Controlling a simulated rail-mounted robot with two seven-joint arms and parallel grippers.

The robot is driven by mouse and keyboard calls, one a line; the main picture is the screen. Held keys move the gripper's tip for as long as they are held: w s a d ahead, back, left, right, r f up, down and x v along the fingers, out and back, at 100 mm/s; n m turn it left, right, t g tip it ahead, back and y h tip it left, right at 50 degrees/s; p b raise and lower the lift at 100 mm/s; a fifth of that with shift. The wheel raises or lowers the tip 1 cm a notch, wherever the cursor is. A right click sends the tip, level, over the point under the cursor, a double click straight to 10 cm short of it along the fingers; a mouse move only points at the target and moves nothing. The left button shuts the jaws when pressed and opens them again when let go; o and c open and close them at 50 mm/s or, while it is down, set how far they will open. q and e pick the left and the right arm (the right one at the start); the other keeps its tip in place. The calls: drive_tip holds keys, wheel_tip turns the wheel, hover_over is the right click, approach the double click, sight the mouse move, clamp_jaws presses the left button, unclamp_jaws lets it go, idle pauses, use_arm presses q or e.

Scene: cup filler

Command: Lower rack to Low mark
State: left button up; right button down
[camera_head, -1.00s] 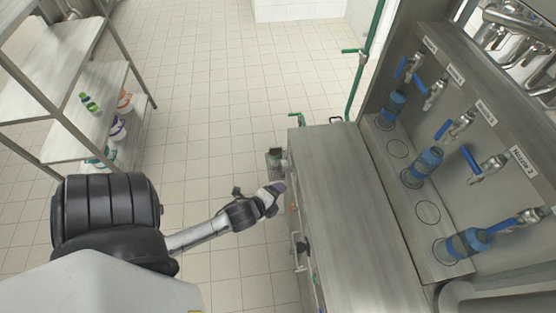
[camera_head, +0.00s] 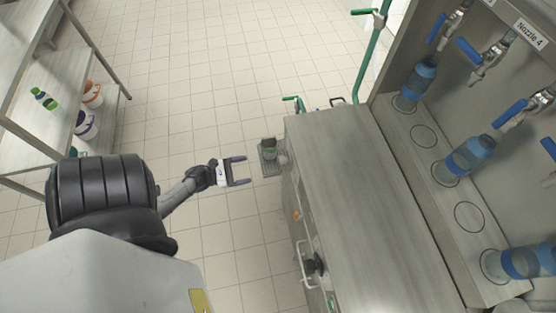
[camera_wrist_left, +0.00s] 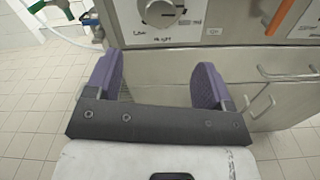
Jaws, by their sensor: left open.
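In the left wrist view, a round metal knob (camera_wrist_left: 160,12) sits on a white label plate (camera_wrist_left: 185,33) reading "Low", "Height" and "mid". The knob is cut off at the top, so its pointer is hard to read. My left gripper (camera_head: 242,170) is open and empty, left of the cabinet in the head view. In the wrist view its two purple fingers (camera_wrist_left: 157,65) are spread below the knob, apart from it. My right gripper is out of view.
The steel cabinet (camera_head: 345,200) has handles on its front. An orange lever (camera_wrist_left: 287,15) is right of the knob. Several blue bottles stand under the nozzles at right. A shelf unit (camera_head: 60,125) stands at left. The tiled floor between is clear.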

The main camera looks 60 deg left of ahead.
sight(284, 161)
use_arm(q)
drive_tip(key=p+x, duration=0.2)
drive_tip(key=x, duration=1.1)
drive_tip(key=shift+w+d, duration=0.15)
drive_tip(key=shift+c, duration=0.2)
drive_tip(key=c, duration=0.9)
drive_tip(key=shift+o, duration=0.2)
